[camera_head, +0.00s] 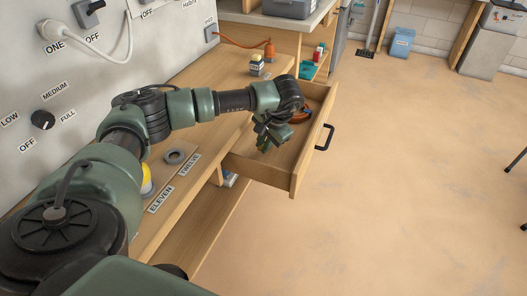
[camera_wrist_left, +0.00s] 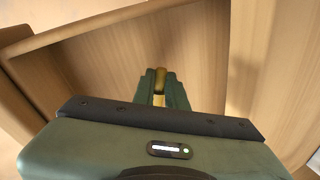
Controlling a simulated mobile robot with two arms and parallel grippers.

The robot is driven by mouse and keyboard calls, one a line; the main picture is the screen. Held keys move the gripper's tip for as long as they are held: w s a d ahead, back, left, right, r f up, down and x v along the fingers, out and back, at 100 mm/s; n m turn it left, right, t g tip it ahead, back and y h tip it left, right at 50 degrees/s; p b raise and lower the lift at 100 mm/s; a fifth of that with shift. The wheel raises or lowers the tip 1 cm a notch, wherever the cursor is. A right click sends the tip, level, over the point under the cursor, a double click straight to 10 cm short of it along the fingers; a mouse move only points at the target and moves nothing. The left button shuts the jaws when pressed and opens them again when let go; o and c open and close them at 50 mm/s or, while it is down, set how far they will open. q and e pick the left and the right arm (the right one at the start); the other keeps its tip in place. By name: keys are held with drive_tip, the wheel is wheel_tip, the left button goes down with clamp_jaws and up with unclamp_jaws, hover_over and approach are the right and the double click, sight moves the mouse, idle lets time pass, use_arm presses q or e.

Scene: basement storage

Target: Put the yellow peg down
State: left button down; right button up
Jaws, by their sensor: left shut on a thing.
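My left gripper (camera_head: 266,142) is over the open wooden drawer (camera_head: 297,170), pointing down into it. In the left wrist view my left gripper (camera_wrist_left: 160,92) is shut on the yellow peg (camera_wrist_left: 160,78), with a narrow strip of it showing between the fingers. The drawer's bare wooden inside (camera_wrist_left: 205,50) lies beyond the fingers. I cannot tell whether the peg touches the drawer floor. In the head view the peg is hidden by the gripper. My right gripper is in neither view.
An orange and dark object (camera_head: 300,116) lies in the drawer beside my gripper. The drawer front has a black handle (camera_head: 325,138).

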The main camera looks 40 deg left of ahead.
sight(261, 157)
use_arm(q)
wheel_tip(261, 157, down, 3)
drive_tip(key=shift+r, duration=0.1)
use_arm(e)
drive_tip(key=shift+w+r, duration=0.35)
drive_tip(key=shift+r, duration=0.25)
use_arm(q)
drive_tip(key=shift+f, duration=0.25)
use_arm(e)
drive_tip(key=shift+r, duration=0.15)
use_arm(q)
drive_tip(key=c, duration=1.7)
unclamp_jaws()
drive_tip(key=p+v, duration=0.1)
drive_tip(key=v, duration=1.1)
drive_tip(key=shift+r, duration=0.25)
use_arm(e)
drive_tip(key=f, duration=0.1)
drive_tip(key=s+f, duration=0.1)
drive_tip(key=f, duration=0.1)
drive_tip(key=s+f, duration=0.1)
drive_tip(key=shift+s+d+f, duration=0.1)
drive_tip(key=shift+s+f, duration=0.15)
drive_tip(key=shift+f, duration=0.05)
